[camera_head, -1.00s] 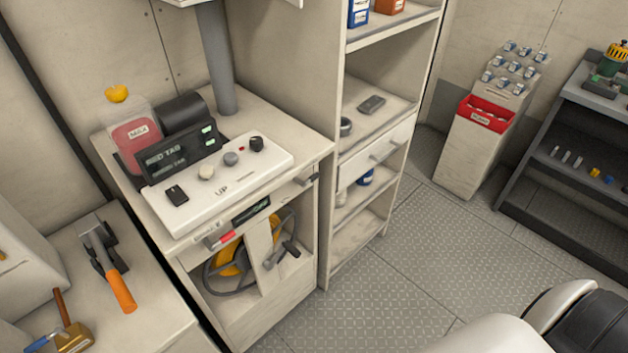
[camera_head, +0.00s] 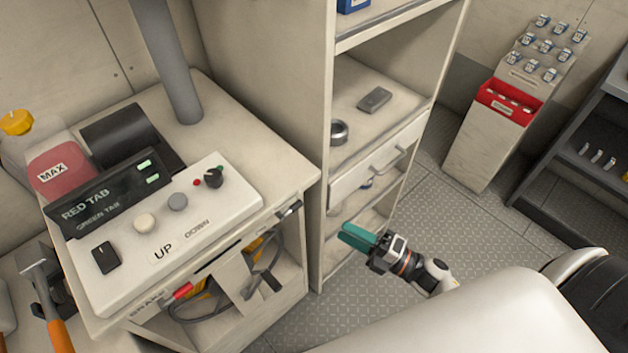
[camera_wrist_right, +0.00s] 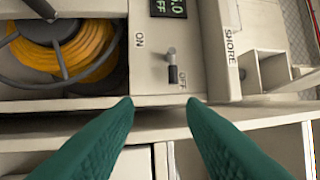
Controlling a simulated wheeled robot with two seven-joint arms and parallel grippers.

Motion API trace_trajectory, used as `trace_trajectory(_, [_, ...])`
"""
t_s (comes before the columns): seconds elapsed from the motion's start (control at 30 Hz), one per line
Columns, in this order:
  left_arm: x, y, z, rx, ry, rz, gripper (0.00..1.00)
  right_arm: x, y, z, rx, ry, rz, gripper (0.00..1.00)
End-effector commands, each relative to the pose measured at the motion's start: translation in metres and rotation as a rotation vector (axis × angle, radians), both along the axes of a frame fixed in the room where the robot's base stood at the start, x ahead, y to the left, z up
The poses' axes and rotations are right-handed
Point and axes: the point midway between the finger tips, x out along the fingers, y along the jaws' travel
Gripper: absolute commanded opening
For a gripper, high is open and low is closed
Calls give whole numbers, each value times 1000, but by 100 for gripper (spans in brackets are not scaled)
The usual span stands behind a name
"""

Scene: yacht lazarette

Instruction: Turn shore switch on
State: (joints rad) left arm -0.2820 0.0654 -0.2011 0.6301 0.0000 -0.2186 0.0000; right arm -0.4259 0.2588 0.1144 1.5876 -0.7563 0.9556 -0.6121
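The shore switch (camera_wrist_right: 171,66) is a small lever on a pale panel (camera_wrist_right: 152,80) in the right wrist view. ON is printed at its upper left, OFF at its lower right, and SHORE along the panel's right side. Its exact lever position is hard to tell. A dark display (camera_wrist_right: 166,8) above it shows part of a reading ending in "FF". My right gripper (camera_wrist_right: 160,102) is open and empty, its teal fingers below the switch and apart from it. In the head view my right gripper (camera_head: 360,238) is by the shelf unit, right of the console cabinet. My left gripper is not in view.
A coiled yellow cable (camera_wrist_right: 85,45) with a dark wheel lies left of the switch panel. The console (camera_head: 165,225) with knobs tops the cabinet. A shelf unit (camera_head: 325,200) stands beside it. Open floor (camera_head: 470,240) lies to the right.

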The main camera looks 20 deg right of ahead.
Motion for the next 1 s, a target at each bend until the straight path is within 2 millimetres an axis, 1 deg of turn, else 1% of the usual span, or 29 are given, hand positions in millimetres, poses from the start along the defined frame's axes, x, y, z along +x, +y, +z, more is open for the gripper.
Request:
trace_trajectory(0.03, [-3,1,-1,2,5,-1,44,-3,3,8,-21,-36,25,37])
trace_trajectory(0.17, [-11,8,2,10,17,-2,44,0,10,18,-42,-71,47,37])
trace_trajectory(0.3, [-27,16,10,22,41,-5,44,15,24,23,-37,-70,47,37])
trace_trajectory(0.43, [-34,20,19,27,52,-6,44,35,42,29,-35,-69,45,37])
trace_trajectory(0.57, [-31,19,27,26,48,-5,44,54,59,33,-34,-67,45,37])
trace_trajectory(0.7, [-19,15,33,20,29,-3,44,70,73,36,-34,-66,44,37])
trace_trajectory(0.8, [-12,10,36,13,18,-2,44,77,80,36,-36,-64,44,37])
trace_trajectory(1.0, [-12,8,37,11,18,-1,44,82,86,36,-37,-63,44,37])
